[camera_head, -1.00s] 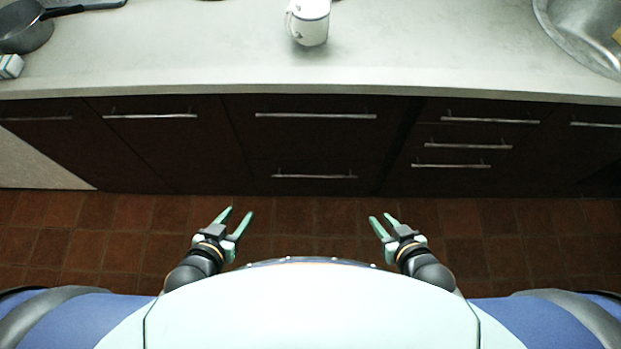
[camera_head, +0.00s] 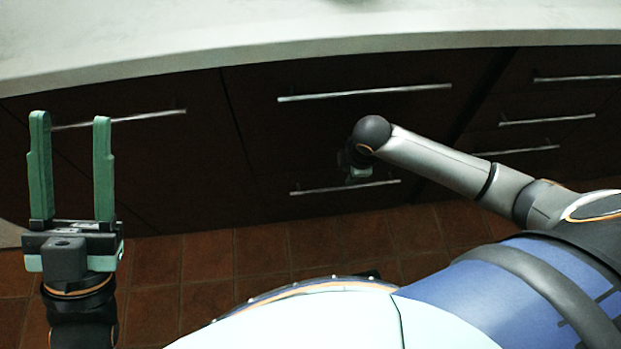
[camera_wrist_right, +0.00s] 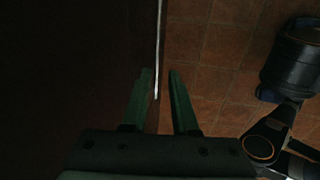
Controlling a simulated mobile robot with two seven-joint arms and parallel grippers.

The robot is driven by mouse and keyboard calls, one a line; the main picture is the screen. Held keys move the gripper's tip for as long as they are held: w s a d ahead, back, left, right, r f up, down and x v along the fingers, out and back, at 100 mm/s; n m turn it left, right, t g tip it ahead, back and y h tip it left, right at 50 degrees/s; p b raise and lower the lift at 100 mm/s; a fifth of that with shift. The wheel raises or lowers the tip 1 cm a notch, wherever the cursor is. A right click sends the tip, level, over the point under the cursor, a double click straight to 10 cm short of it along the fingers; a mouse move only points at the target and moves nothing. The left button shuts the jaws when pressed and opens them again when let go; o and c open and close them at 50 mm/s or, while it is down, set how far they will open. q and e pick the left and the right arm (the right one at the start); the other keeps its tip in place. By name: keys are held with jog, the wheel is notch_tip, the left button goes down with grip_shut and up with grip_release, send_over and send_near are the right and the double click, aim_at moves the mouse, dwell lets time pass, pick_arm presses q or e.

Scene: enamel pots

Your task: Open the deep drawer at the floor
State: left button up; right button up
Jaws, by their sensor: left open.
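The deep drawer (camera_head: 270,200) is the lower dark front in the middle of the cabinets, down by the floor, and it looks closed. Its silver bar handle (camera_head: 320,189) also shows in the right wrist view (camera_wrist_right: 159,35). My right gripper (camera_head: 357,174) is low at this handle, its fingers mostly hidden by its wrist in the head view. In the right wrist view my right gripper (camera_wrist_right: 160,74) has its green fingers apart, with the bar running between them; contact cannot be told. My left gripper (camera_head: 71,118) is open and empty, raised at the left.
The upper middle drawer has its own bar handle (camera_head: 365,92), above my right wrist. The pale countertop (camera_head: 200,40) overhangs the fronts. More drawers with handles (camera_head: 547,119) are at the right. The tiled floor (camera_head: 260,250) before the cabinets looks clear.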

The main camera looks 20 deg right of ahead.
aim_at(342, 188)
jog(key=b+x, duration=0.2)
jog(key=x, duration=0.2)
jog(key=b+x, duration=0.2)
jog(key=x, duration=0.2)
jog(key=b+x, duration=0.3)
jog(key=x, duration=0.2)
jog(key=shift+w+d, duration=0.2)
jog(key=shift+d, duration=0.2)
pick_arm(q)
notch_tip(342, 188, down, 6)
jog(key=shift+s+f+h, duration=0.25)
jog(key=shift+h, duration=0.15)
jog(key=shift+d, duration=0.1)
pick_arm(e)
grip_shut()
